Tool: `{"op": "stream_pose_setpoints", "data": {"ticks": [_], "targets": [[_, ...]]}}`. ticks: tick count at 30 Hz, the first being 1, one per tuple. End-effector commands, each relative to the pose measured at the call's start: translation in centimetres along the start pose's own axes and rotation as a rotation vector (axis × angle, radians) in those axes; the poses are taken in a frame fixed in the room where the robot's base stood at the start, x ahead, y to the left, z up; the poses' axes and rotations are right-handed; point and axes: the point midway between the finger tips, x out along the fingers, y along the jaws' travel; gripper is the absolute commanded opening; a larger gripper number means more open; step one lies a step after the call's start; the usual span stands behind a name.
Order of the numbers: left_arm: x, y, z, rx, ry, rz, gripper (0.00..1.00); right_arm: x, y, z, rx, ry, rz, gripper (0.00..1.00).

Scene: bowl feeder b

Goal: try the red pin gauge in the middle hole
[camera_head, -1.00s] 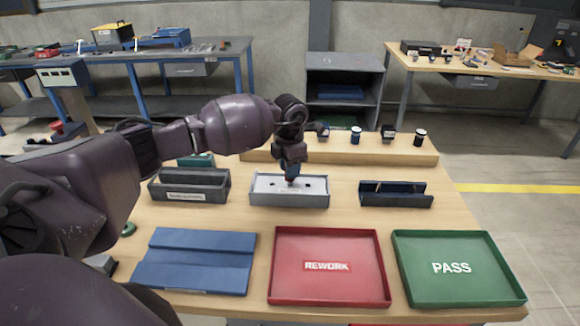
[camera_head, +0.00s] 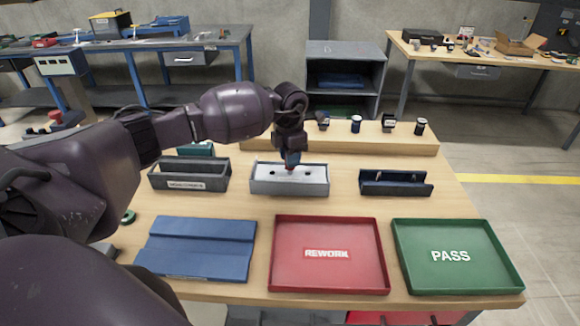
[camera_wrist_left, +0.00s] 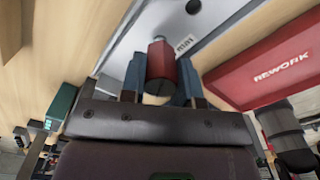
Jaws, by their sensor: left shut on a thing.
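The red pin gauge (camera_wrist_left: 161,62) is held in my left gripper (camera_head: 291,163). In the left wrist view, the two blue fingers of the left gripper (camera_wrist_left: 160,80) are shut on its red body, and a short grey end points at the plate. In the head view, the gripper is over the middle of the grey block with a white top (camera_head: 262,185), between two visible dark holes. The middle hole is hidden by the gripper and gauge. I cannot tell whether the gauge end is in it. A hole also shows at the top of the left wrist view (camera_wrist_left: 193,6). My right gripper is out of view.
A dark grey open box (camera_head: 190,185) stands left of the block and a dark blue holder (camera_head: 396,190) right of it. In front are a blue folded rest (camera_head: 197,247), red REWORK tray (camera_head: 328,283) and green PASS tray (camera_head: 457,280). A wooden ledge (camera_head: 400,147) stands behind.

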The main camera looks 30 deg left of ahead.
Motion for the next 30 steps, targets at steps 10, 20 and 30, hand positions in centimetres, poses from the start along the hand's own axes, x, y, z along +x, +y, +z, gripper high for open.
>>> {"op": "stream_pose_setpoints", "data": {"ticks": [10, 20, 30], "targets": [[-1.1, 0.0, 0.0, 0.0, 0.0, -0.001, 0.05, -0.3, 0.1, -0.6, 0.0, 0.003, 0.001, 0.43], [-2.4, 0.0, 0.0, 0.001, 0.0, 0.0, 0.05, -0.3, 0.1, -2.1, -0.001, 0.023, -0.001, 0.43], [-3.8, 0.0, 0.0, 0.001, 0.0, 0.001, 0.05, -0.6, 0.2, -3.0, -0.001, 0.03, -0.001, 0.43]]}}
